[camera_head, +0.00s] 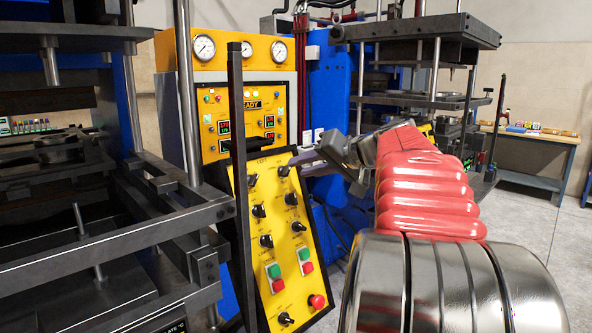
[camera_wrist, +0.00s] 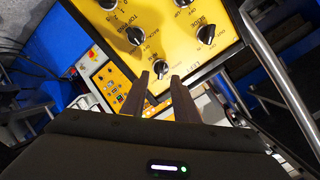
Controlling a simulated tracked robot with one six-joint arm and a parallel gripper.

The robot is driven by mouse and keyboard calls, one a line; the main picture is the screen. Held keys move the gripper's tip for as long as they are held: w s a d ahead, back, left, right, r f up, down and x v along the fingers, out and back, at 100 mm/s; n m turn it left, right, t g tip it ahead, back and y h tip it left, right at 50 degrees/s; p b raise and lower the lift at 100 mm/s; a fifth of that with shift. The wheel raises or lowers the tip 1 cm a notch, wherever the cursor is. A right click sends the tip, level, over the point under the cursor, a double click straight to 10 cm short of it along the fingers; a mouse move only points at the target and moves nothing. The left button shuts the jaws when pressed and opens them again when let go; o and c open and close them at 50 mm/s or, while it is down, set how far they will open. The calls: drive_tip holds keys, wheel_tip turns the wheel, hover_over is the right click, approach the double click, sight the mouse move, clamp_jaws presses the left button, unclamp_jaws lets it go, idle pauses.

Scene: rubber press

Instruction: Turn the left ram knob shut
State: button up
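The yellow control panel (camera_head: 275,215) with black rotary knobs stands tilted in front of the press cabinet. My gripper (camera_head: 294,160) reaches in from the right to its upper edge, close to the top right knob (camera_head: 284,171). In the wrist view my gripper (camera_wrist: 160,76) is open, with a gap between its two dark fingers. That knob (camera_wrist: 162,67) shows just beyond the fingertips; contact cannot be told. The top left knob (camera_head: 252,180) sits beside it, also in the wrist view (camera_wrist: 205,34).
A dark upright post (camera_head: 238,180) stands at the panel's left edge. More knobs, green and red buttons, and a red stop button (camera_head: 317,301) lie lower on the panel. Press frames stand on both sides. Open floor (camera_head: 530,225) lies to the right.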

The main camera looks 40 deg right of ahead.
drive_tip(key=v, duration=0.9)
drive_tip(key=shift+s, duration=0.15)
